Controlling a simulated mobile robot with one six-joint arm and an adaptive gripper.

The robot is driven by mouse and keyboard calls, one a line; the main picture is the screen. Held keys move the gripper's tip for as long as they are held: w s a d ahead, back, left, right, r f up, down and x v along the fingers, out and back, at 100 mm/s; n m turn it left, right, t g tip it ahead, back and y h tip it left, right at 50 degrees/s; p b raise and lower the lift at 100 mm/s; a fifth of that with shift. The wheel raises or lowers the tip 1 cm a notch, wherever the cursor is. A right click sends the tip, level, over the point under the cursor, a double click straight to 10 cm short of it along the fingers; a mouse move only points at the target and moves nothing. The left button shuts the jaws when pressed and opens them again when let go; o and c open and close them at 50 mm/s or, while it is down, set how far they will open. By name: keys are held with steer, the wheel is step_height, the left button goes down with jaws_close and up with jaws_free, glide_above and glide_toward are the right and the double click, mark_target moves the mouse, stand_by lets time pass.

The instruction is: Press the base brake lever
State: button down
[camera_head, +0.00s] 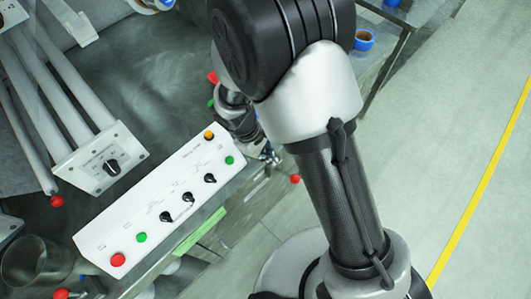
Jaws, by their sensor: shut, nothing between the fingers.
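Several red ball knobs that look like lever ends show, but I cannot read which one is the base brake lever. One red knob (295,179) sits at the table's front edge, just right of and below my gripper. Another red knob (57,201) is at the left, by the end of a grey bar. A third red knob (60,294) is at the bottom left corner. My gripper (270,156) is small and partly hidden by my arm. It is shut and empty, past the right end of the white control panel, apart from the knobs as far as I can see.
The white control panel (150,213) carries black dials, green and red buttons and an orange button. A smaller white dial box (101,160) stands left of it. A glass jar (36,264) is at lower left. A blue-rimmed cup (364,40) stands upper right. The floor at right is clear.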

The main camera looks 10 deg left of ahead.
steer(key=d+f+b, duration=0.2)
steer(key=d+f, duration=0.2)
steer(key=f, duration=0.2)
steer(key=shift+s+d, duration=0.35)
steer(key=shift+s, duration=0.05)
steer(key=shift+f, duration=0.1)
